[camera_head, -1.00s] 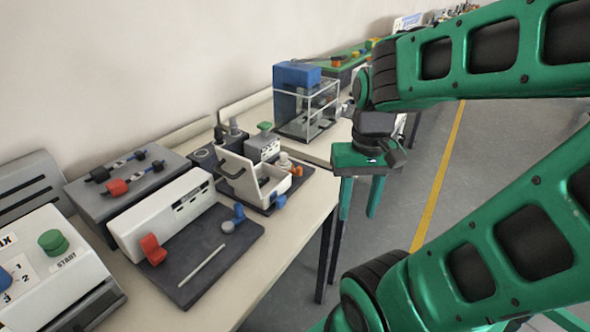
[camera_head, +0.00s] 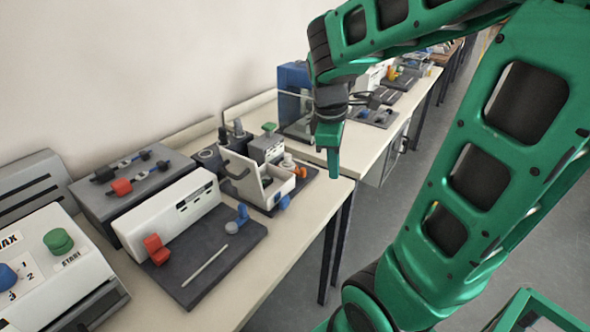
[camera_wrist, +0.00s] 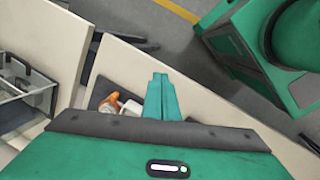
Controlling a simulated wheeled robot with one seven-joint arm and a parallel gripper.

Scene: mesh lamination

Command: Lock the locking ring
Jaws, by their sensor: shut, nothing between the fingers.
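I cannot make out for sure which part is the locking ring. A small orange and white part (camera_head: 289,164) sits on a dark base plate at the far end of the near bench, behind a white box with a raised lid (camera_head: 262,184). The orange part also shows in the wrist view (camera_wrist: 112,104), just left of the fingers. My gripper (camera_head: 333,172) points down in the air near the bench's far right corner, right of these parts. Its fingers are together and empty in the wrist view (camera_wrist: 161,82).
A white device with a red clip (camera_head: 156,250) and a station with a green start button (camera_head: 58,241) stand nearer on the bench. A blue machine with a clear case (camera_head: 293,88) stands behind. A gap separates the near bench (camera_head: 325,205) from the far one. Open floor lies right.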

